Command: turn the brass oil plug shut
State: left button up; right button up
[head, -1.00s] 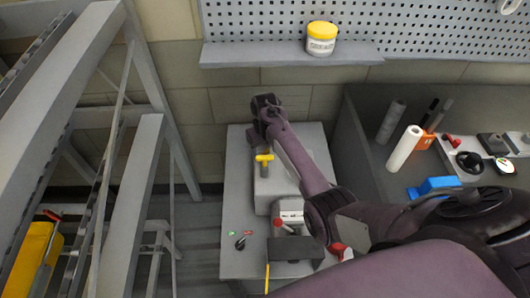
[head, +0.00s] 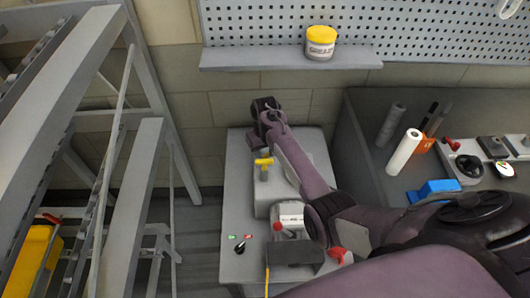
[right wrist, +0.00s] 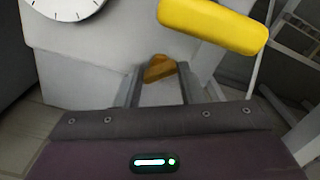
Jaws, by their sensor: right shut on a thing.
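The brass oil plug (right wrist: 160,68) shows in the right wrist view as a small brownish-gold piece between my two grey fingers. My right gripper (right wrist: 160,80) is shut on it. Only part of the plug shows, so I cannot tell how far it is turned. In the head view my right wrist is at the back of the grey bench, and its fingers and the plug are hidden there. My left gripper is not in view.
A yellow T-shaped handle (head: 263,163) stands close to my right wrist; a large yellow bar (right wrist: 213,22) crosses the right wrist view near the fingers. A white dial (right wrist: 65,5) is at its upper left.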

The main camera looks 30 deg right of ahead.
aim_at(265, 155)
dwell(0.7)
jog(key=o, duration=1)
jog(key=shift+c, duration=0.2)
notch_tip(265, 155, up, 8)
jog(key=p, duration=0.8)
jog(key=shift+p, duration=0.3)
jog(key=shift+f, duration=0.15)
